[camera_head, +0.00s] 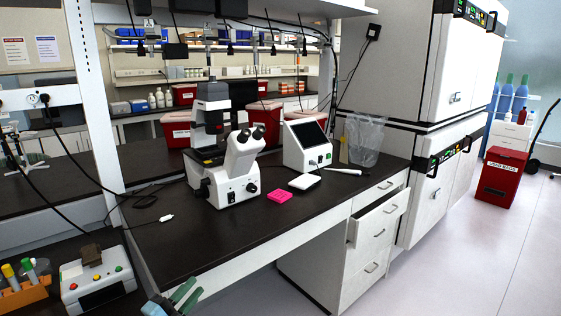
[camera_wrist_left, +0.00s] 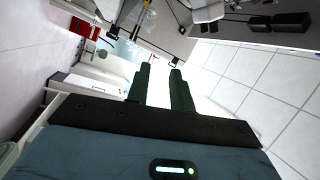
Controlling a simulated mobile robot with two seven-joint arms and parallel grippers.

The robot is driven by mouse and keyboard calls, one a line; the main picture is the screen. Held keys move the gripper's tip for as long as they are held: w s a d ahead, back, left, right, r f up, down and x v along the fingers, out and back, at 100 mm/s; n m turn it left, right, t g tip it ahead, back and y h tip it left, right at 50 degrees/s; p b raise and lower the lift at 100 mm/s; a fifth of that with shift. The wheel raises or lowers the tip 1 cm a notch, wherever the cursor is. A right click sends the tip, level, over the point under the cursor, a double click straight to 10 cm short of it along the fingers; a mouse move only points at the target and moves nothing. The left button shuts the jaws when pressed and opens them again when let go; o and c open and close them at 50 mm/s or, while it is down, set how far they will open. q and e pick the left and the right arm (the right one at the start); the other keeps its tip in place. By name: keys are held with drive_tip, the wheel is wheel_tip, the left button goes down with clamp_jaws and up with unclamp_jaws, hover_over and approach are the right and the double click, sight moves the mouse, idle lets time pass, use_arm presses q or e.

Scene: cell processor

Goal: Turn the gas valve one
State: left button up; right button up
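I cannot make out a gas valve in either view. Several blue gas cylinders with green tops (camera_head: 505,98) stand at the far right back in the head view, and any valve on them is too small to tell. My left gripper (camera_head: 188,296) is at the bottom edge of the head view, in front of the dark bench and far from the cylinders. In the left wrist view its two dark green fingers (camera_wrist_left: 160,84) are apart with nothing between them. My right gripper is in neither view.
One drawer (camera_head: 380,214) stands open. A red waste bin (camera_head: 500,178) is on the right. The floor (camera_head: 470,255) at front right is clear.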

use_arm(q)
drive_tip(key=s+f+n+g+y, duration=0.1)
drive_tip(key=s+f+n+y, duration=0.3)
drive_tip(key=s+f+n, duration=0.5)
drive_tip(key=s+f+n+g+y, duration=0.1)
drive_tip(key=s+f, duration=0.4)
drive_tip(key=s, duration=0.5)
drive_tip(key=s+d+f+n+g+y, duration=0.1)
drive_tip(key=s+f+n+g, duration=0.3)
drive_tip(key=s, duration=0.6)
drive_tip(key=s+f+n+g+y, duration=0.1)
drive_tip(key=s+f+n, duration=0.3)
drive_tip(key=s, duration=0.6)
drive_tip(key=shift+s+d+f+g+y, duration=0.25)
drive_tip(key=shift+f+g+y, duration=0.15)
drive_tip(key=shift+f+g, duration=0.55)
